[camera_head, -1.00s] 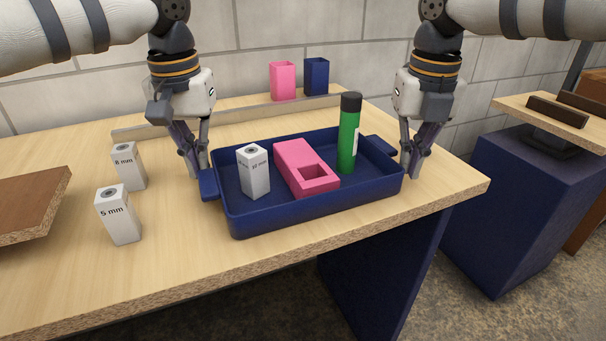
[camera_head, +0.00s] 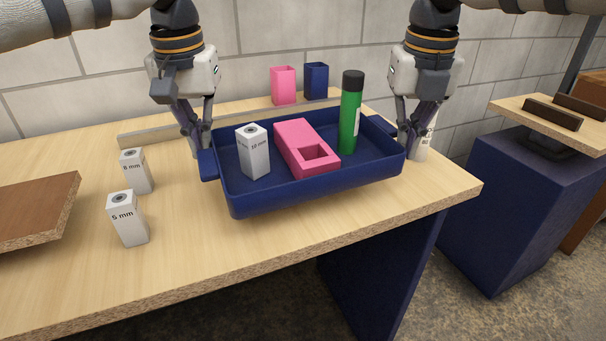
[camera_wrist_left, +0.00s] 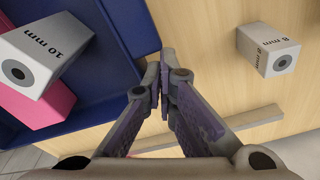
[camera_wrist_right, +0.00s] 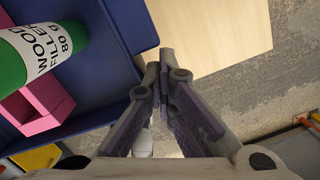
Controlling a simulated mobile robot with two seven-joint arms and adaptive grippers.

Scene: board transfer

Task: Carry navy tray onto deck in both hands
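The navy tray (camera_head: 290,198) is held level, apparently just above the wooden table. It holds a white 10 mm block (camera_head: 254,155), a pink block with a square pocket (camera_head: 296,140) and an upright green tube with a black cap (camera_head: 349,125). My left gripper (camera_head: 201,150) is shut on the tray's left handle (camera_head: 208,166); its fingertips meet at the tray edge in the left wrist view (camera_wrist_left: 160,80). My right gripper (camera_head: 407,140) is shut on the right handle, mostly hidden by the fingers. The deck (camera_head: 560,112), a wooden top with dark strips, stands at right on a navy pedestal.
White blocks marked 8 mm (camera_head: 135,172) and 5 mm (camera_head: 127,220) stand left of the tray, near a brown board (camera_head: 35,208). A white bottle (camera_head: 421,145) stands behind my right gripper. Pink (camera_head: 283,85) and navy (camera_head: 316,81) cups stand behind. A floor gap separates table and deck.

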